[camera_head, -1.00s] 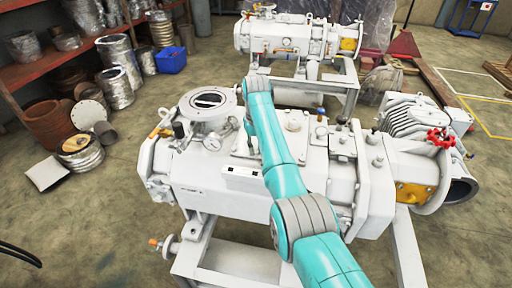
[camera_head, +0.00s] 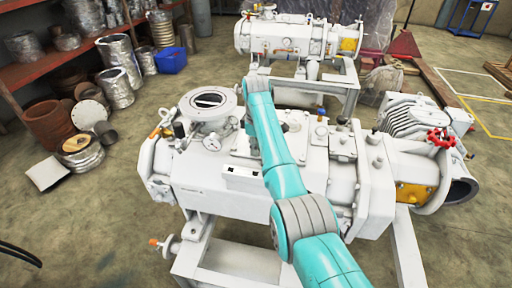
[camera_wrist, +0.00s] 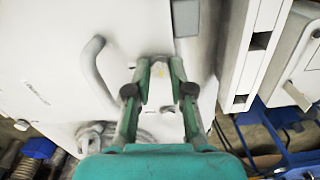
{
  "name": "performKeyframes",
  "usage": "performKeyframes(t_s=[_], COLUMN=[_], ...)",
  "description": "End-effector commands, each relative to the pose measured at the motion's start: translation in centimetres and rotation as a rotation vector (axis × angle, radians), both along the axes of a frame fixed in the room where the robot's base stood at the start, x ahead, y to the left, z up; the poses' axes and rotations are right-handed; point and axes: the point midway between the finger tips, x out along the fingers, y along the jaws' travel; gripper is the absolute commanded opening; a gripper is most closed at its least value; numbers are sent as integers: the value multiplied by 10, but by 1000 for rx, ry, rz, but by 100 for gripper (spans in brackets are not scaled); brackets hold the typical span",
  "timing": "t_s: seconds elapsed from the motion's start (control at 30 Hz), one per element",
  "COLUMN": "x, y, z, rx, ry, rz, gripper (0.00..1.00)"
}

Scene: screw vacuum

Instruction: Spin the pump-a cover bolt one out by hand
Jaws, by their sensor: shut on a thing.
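A large white pump (camera_head: 240,195) on a pale frame fills the middle of the head view. My teal arm reaches over it, and my gripper is hidden there behind the arm. In the wrist view my gripper (camera_wrist: 160,76) has its two green fingers close together, shut on a small pale thing at a white surface (camera_wrist: 60,30). This looks to be the cover bolt, but it is too small and blurred to make out its head or thread. I cannot tell whether it is still seated.
A second white pump (camera_head: 298,38) stands behind. A red handwheel (camera_head: 440,137) and a round top flange (camera_head: 208,102) stick out of the near pump. A curved grey handle (camera_wrist: 92,70) is left of my fingers. Shelves and metal parts stand at left.

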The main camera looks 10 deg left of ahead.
Motion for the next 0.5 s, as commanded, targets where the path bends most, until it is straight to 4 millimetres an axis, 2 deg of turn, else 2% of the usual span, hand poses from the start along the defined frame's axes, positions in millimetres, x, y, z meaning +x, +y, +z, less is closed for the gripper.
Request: performKeyframes(t_s=[0.03, 0.5], x=[-2, -3], y=[-1, -1], z=[-5, -6], rx=[-2, -3], ry=[6, 8], rz=[42, 445], gripper=[0, 0])
